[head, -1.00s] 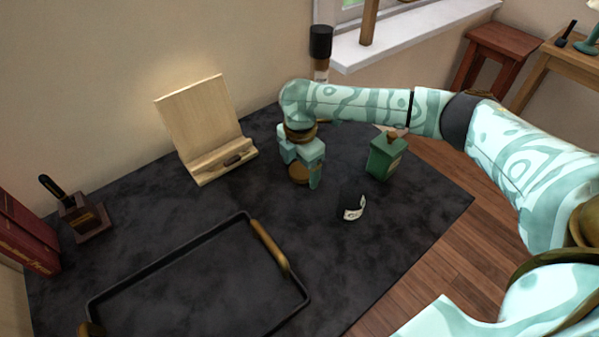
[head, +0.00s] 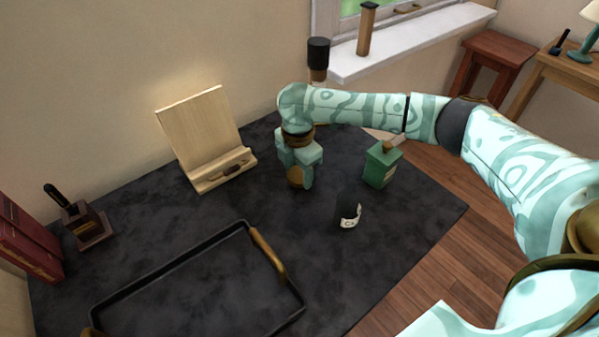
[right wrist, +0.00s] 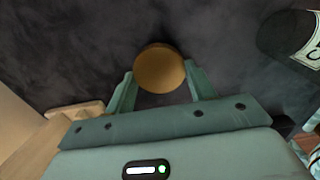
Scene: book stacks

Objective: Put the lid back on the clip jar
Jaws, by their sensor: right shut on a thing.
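My right gripper (head: 298,172) is shut on a round brown lid (head: 295,178), above or near the dark desk behind the jar. In the right wrist view the lid (right wrist: 159,68) sits between the two fingertips. The clip jar (head: 348,216) seems to be the small dark cylinder with a white label, to the right of and nearer than the gripper. Its dark body blends into the desk. The jar also shows in the right wrist view (right wrist: 290,38), at the upper right, apart from the lid. My left gripper does not show.
A green canister (head: 381,165) stands right of my gripper. A wooden book stand (head: 205,135) is to the left. A black tray (head: 172,262) with brown handles lies in front. Red books (head: 25,235) and a pen holder (head: 88,225) are far left. Bare desk surrounds the jar.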

